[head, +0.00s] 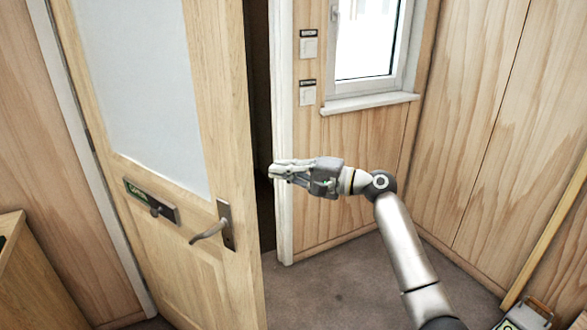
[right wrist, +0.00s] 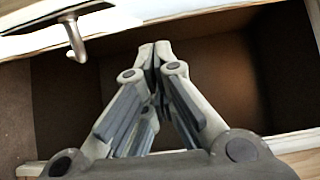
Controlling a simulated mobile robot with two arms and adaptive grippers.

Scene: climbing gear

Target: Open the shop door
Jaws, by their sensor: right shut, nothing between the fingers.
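The shop door (head: 185,225) is wooden with a large pale glass pane. It stands ajar, with a dark gap (head: 263,110) between its right edge and the white frame (head: 283,130). A metal lever handle (head: 210,232) sits near the door's right edge; a handle also shows at the upper left of the right wrist view (right wrist: 75,35). My right gripper (head: 272,170) is in front of the gap, right of the handle and apart from it. Its fingers are shut and empty, and the fingertips (right wrist: 153,50) point into the dark opening. My left gripper is not in view.
A green-labelled plate (head: 150,200) is on the door. Two small wall plates (head: 308,45) and a window (head: 368,40) are on the wooden wall to the right. A wooden counter (head: 40,285) stands at lower left. The grey floor (head: 330,285) is clear before the frame.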

